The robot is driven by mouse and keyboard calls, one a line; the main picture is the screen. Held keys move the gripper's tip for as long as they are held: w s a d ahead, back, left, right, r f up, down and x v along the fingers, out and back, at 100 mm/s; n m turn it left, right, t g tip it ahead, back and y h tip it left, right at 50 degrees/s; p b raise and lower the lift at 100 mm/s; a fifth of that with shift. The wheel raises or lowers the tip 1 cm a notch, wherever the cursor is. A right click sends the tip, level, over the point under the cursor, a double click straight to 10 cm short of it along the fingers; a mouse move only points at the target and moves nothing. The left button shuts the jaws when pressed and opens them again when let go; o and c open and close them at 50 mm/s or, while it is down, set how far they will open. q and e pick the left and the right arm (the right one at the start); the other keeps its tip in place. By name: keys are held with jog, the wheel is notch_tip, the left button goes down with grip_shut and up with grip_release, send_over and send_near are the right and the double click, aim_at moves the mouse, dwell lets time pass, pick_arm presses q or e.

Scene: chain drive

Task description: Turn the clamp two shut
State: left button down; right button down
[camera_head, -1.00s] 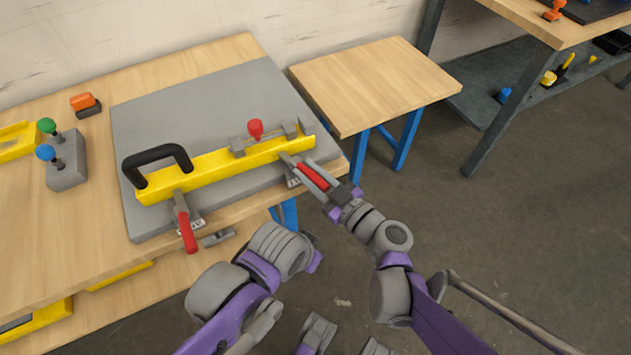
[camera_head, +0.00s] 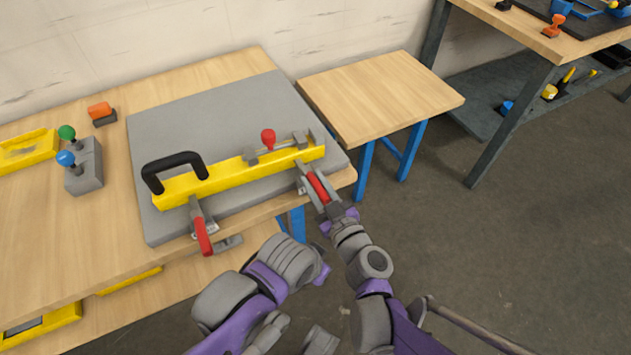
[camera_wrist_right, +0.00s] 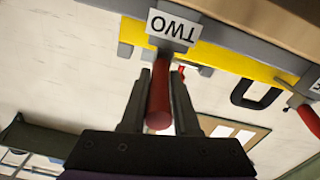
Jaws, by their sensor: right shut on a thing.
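Clamp two has a grey base and a red handle (camera_head: 318,188). It sits at the table's front edge by the right end of the yellow bar (camera_head: 240,173). My right gripper (camera_head: 316,187) is shut on this handle. In the right wrist view the red handle (camera_wrist_right: 159,98) lies between the two fingers, below the label TWO (camera_wrist_right: 171,27). The handle points out from the table edge, toward me. My left arm (camera_head: 275,265) is folded in front of the table; its gripper's fingers cannot be made out.
Another red-handled clamp (camera_head: 202,236) sits at the bar's left part. A grey block with green and blue knobs (camera_head: 86,172) stands left. A small side table (camera_head: 380,95) is bare.

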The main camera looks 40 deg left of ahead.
jog(key=shift+w, duration=0.1)
jog(key=c, duration=0.7)
grip_release()
jog(key=shift+d, duration=0.1)
jog(key=v, duration=1)
jog(key=shift+s+d, duration=0.25)
jog(key=shift+s, duration=0.1)
